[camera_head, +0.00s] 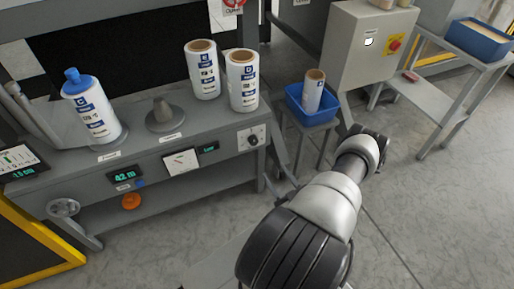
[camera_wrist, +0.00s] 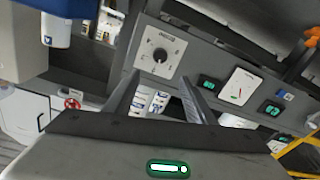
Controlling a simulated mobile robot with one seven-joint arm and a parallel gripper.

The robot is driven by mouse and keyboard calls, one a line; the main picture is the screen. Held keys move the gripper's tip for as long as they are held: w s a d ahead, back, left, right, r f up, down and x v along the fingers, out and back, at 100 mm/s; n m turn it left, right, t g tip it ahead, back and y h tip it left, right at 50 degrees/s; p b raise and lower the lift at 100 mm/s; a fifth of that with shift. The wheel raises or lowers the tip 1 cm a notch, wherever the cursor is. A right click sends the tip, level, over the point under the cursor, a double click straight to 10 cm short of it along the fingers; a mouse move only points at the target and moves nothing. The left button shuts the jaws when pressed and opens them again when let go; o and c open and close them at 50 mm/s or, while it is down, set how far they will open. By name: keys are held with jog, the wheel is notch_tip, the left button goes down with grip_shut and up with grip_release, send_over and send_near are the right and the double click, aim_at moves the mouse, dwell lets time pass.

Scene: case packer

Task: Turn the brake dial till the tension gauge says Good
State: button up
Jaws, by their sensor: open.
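The brake dial (camera_head: 251,138) is a small round knob on a white plate at the right end of the grey machine's front panel. In the wrist view the dial (camera_wrist: 160,55) shows a pale scale plate, tilted and upside down. The tension gauge (camera_head: 180,161) has a white face and a needle. The head view does not clearly show my fingers.
Two labelled rolls (camera_head: 243,82) (camera_head: 203,72), a grey cone (camera_head: 163,115) and a blue-capped roll (camera_head: 92,108) stand on the machine top. An orange knob (camera_head: 131,201) is below the panel. A blue bin (camera_head: 312,116) holds another roll.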

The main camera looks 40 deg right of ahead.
aim_at(255, 142)
jog(key=w+d+b, duration=0.1)
jog(key=w, duration=0.4)
jog(key=w+d+b, duration=0.1)
jog(key=w, duration=0.5)
jog(key=w+d+b, duration=0.1)
jog(key=w, duration=0.4)
jog(key=shift+w, duration=0.15)
jog(key=shift+c, duration=0.3)
